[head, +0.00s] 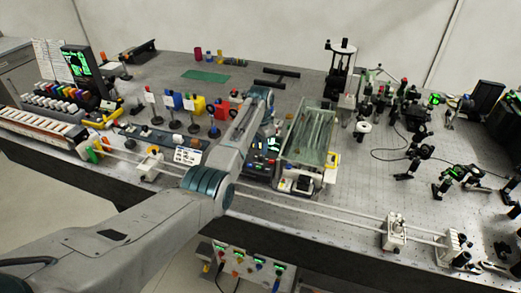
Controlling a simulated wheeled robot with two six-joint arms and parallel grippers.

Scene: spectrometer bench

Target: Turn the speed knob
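My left arm reaches in from the lower left and bends over the bench. My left gripper (269,136) points down near the middle of the bench, above a small dark control box (261,166) with lit blue and green displays. The gripper's fingers are small and partly hidden by my arm, so I cannot see whether they are open or touch anything. A clear-topped long tank (312,131) stands just right of the gripper, with a pale unit (297,183) at its front end. I cannot pick out the speed knob with certainty. My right gripper is not in view.
A white rail (310,209) runs along the bench's front edge. Colored blocks and posted parts (177,103) stand left of my arm. Optics on posts (415,148) fill the right side. A front panel with knobs and cables (246,262) sits below the bench edge.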

